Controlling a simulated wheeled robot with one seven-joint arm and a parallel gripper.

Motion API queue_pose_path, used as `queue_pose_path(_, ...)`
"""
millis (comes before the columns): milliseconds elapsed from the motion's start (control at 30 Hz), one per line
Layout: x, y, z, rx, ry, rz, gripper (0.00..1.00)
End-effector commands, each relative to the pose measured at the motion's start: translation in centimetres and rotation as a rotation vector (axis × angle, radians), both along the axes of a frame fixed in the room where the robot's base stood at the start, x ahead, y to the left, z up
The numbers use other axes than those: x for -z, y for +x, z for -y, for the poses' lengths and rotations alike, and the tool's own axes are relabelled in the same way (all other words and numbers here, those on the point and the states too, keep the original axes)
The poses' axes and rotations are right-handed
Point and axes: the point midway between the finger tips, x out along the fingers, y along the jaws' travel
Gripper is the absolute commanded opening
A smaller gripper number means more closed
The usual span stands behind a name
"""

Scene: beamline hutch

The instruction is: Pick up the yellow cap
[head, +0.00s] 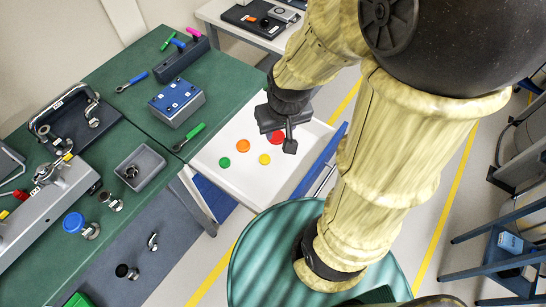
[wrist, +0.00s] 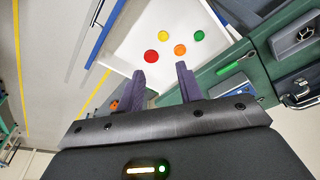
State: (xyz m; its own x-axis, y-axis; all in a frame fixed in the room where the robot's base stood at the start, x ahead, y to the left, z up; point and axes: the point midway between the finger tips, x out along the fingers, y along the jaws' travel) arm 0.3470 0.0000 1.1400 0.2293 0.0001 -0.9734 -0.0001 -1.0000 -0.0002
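The yellow cap (head: 264,159) lies flat in the white open drawer (head: 215,157), near its front in the head view. It also shows in the wrist view (wrist: 163,36), beyond my fingertips. My gripper (head: 283,143) hangs above the drawer, close to the red cap (head: 276,137), which it partly hides in the head view. In the wrist view the two fingers (wrist: 160,73) are spread apart with nothing between them. The gripper is apart from the yellow cap.
An orange cap (head: 243,145) and a green cap (head: 225,162) lie in the same drawer. The green bench (head: 225,80) with tools and a blue-topped box (head: 177,101) stands to the left. A teal round drum top (head: 255,265) is in front. The drawer walls rise around the caps.

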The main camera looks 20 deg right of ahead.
Motion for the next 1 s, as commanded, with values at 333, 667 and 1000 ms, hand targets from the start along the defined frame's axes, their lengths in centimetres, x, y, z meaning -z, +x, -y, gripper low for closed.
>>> queue_pose_path(333,0.0,0.0,0.0,-0.001,0.000,0.000,0.46)
queue_pose_path(667,3.5,3.4,0.2,-0.088,-0.049,-0.079,0.64)
queue_pose_path(1000,12.7,10.7,0.3,-0.276,-0.073,-0.206,0.64)
